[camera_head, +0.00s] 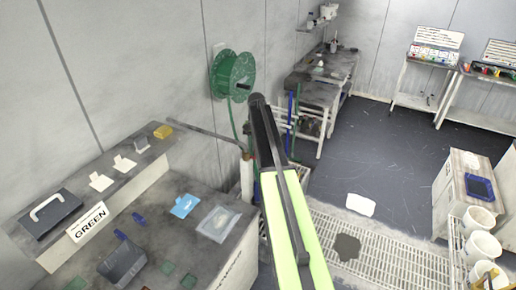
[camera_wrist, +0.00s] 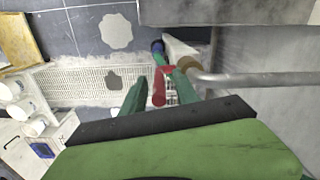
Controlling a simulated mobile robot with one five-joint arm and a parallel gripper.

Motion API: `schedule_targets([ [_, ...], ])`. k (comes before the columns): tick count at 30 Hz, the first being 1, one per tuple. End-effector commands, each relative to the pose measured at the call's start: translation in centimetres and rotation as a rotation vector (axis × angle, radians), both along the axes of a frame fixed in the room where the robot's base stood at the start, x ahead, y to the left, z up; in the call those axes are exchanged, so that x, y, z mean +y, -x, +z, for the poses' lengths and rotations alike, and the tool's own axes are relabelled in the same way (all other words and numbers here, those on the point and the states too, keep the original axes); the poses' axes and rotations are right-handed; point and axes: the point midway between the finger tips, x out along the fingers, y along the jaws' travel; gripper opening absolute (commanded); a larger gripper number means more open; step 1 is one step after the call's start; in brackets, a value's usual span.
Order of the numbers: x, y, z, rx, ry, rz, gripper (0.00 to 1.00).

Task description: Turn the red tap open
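The red tap (camera_wrist: 159,88) shows in the wrist view as a slim red lever with a wider red part at its top. It lies between the two green fingers of my gripper (camera_wrist: 160,78). The fingers are apart, one on each side of the lever, and I see a gap to each; contact cannot be told. A grey pipe (camera_wrist: 245,79) with a brown collar (camera_wrist: 187,63) runs in from the right beside the tap. In the head view my arm covers most of this area, and the gripper's fingers cannot be made out; the pipe (camera_head: 205,135) shows left of the arm.
A green hose reel (camera_head: 233,74) hangs on the wall behind. A grey bench (camera_head: 215,262) with trays and a GREEN sign (camera_head: 87,222) stands at left. White buckets (camera_head: 480,218) and a cabinet (camera_head: 452,200) stand at right. The dark floor (camera_head: 385,140) is mostly open.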

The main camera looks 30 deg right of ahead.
Motion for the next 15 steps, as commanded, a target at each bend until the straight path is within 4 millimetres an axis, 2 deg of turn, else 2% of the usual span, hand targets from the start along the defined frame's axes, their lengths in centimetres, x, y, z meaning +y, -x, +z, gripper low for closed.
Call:
schedule_targets([
  [1, 0.0, 0.0, 1.9, 0.0, 0.0, 0.0, 0.36],
  [6, -0.1, -0.1, 4.8, -0.001, -0.001, 0.0, 0.36],
  [9, -0.1, -0.2, 5.4, -0.001, -0.001, 0.0, 0.36],
  [15, 0.0, -0.2, 5.1, -0.001, -0.001, 0.001, 0.36],
])
